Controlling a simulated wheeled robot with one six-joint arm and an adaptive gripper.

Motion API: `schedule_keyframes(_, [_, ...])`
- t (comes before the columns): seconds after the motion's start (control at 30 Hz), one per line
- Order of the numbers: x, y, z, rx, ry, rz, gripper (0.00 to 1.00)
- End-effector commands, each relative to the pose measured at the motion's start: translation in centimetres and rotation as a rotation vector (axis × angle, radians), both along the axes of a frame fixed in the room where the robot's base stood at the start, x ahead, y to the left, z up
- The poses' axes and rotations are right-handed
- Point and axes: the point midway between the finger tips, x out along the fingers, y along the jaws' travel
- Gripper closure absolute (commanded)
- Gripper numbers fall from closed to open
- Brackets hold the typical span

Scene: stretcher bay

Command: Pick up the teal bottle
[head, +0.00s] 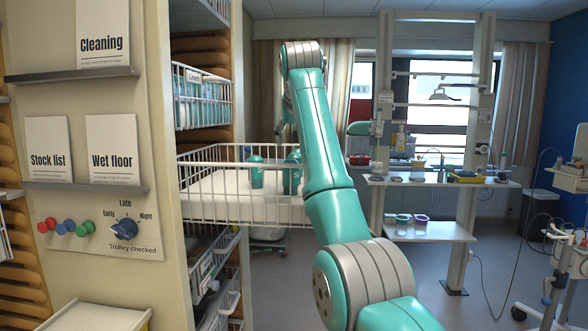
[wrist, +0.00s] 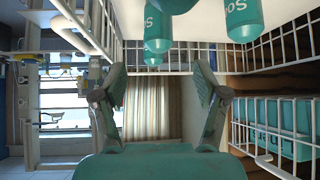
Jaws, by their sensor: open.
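Teal bottles stand in a white wire basket (head: 205,205) that juts from the shelving. One teal bottle (head: 257,172) is left of another (head: 291,178), which my arm partly covers. The wrist picture looks upside down. Along its top edge hang a teal bottle (wrist: 157,40), a second teal bottle (wrist: 243,18) with white lettering, and part of a third (wrist: 172,4). My gripper (wrist: 155,98) is open and empty, its two fingers apart. No bottle is between them. In the head view my arm hides most of the gripper.
The basket's wire rim surrounds the bottles. A linen basket (head: 202,100) with teal contents is above it, and drawers (head: 210,270) are below. A panel with signs (head: 110,148) stands close on the left. A table (head: 440,182) with small items stands right.

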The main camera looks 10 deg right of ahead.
Motion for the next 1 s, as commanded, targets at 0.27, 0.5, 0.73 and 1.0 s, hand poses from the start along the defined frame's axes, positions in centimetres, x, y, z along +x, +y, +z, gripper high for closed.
schedule_keyframes(0.27, [2.6, -0.4, -2.7, 0.0, 0.002, 0.0, 0.28])
schedule_keyframes(0.5, [3.8, -0.7, -3.9, 0.0, 0.003, 0.0, 0.28])
schedule_keyframes(0.73, [6.0, -1.2, -5.8, 0.0, 0.003, -0.001, 0.28])
schedule_keyframes(1.0, [6.8, -1.3, -6.7, 0.0, 0.001, 0.0, 0.28])
